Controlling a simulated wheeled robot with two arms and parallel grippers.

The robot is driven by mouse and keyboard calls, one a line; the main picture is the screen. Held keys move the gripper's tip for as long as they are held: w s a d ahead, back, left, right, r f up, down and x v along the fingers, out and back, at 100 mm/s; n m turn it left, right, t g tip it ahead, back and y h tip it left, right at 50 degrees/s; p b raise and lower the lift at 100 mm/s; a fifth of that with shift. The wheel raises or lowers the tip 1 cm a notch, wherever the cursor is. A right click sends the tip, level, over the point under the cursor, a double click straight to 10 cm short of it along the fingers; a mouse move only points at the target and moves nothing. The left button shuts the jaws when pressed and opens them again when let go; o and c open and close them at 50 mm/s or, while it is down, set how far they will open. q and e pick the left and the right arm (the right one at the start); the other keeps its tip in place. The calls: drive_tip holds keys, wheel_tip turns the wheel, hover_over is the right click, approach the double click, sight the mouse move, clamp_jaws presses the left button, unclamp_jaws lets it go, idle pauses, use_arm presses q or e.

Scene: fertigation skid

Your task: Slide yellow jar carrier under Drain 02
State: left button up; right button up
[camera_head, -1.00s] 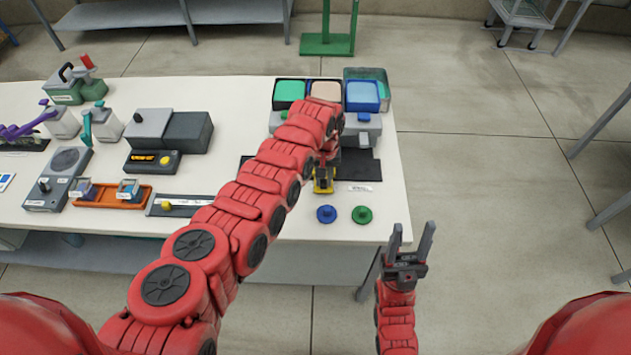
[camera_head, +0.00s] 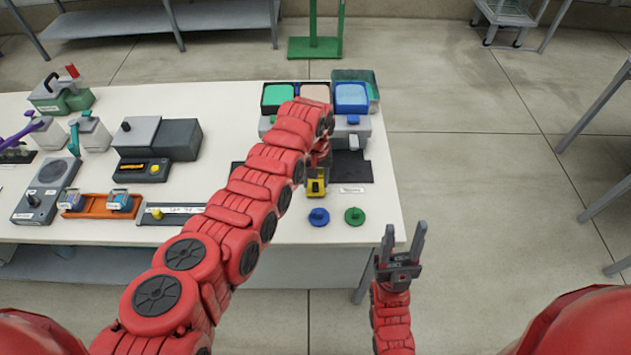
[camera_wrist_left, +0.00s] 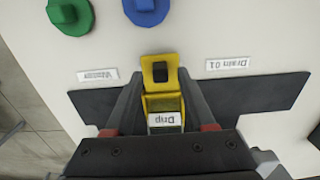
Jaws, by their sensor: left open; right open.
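The yellow jar carrier (camera_head: 316,187) sits at the dark strip near the table's right front part, partly behind my left arm. In the left wrist view the carrier (camera_wrist_left: 160,65) has a slotted tab and a white label reading "Drip", upside down. My left gripper (camera_wrist_left: 160,88) is open, with one finger on each side of the carrier; I cannot tell whether they touch it. A label reading "Drain 01" (camera_wrist_left: 228,65) lies to the right in that view. I see no label reading Drain 02. My right gripper (camera_head: 402,250) is open and empty off the table's front right corner.
A blue knob (camera_head: 319,216) and a green knob (camera_head: 355,215) stand in front of the carrier. Behind are tanks with a green (camera_head: 278,96) and a blue top (camera_head: 351,97). An orange tray (camera_head: 98,206) and instruments occupy the table's left.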

use_arm(q)
wheel_tip(320, 180, up, 16)
drive_tip(key=b, duration=0.2)
drive_tip(key=shift+r, duration=0.25)
idle(0.4)
